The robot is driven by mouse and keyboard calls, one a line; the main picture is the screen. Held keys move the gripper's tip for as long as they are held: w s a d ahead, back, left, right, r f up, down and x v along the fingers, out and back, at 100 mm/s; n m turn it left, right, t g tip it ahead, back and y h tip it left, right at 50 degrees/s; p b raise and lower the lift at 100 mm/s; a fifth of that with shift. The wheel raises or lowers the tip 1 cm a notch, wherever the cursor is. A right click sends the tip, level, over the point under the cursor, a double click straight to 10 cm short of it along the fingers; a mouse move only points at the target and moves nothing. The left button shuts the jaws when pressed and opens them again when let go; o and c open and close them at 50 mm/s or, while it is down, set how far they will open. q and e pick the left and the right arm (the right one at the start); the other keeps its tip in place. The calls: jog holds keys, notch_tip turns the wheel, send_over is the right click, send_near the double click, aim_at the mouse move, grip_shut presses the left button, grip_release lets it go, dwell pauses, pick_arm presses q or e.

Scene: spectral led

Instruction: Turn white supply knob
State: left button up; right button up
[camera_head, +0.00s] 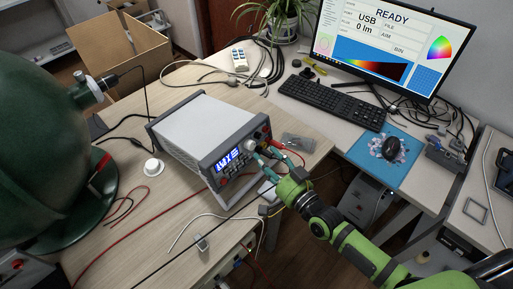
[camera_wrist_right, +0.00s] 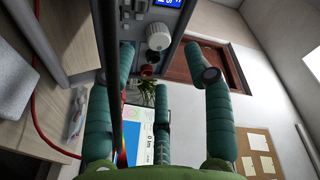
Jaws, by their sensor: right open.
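The power supply (camera_head: 200,125) is a white and grey box with a lit blue display, standing on the wooden table in the head view. Its white knob (camera_head: 249,144) is on the front panel, right of the display, and partly hard to make out there. In the right wrist view the white knob (camera_wrist_right: 158,37) faces me below the blue display. My right gripper (camera_head: 262,156) is at the front panel in the head view. In the wrist view its teal fingers (camera_wrist_right: 162,52) are spread, with the knob between the fingertips' directions; contact cannot be told. My left gripper is out of view.
Red and black cables (camera_head: 143,227) run over the table around the supply. A large dark green sphere (camera_head: 45,140) stands at the left. A keyboard (camera_head: 331,98) and monitor (camera_head: 385,45) are at the back right. A red terminal (camera_wrist_right: 148,71) sits below the knob.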

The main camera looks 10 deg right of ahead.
aim_at(253, 145)
jog(key=x, duration=0.5)
jog(key=shift+p, duration=0.3)
jog(key=shift+w, duration=0.1)
grip_shut()
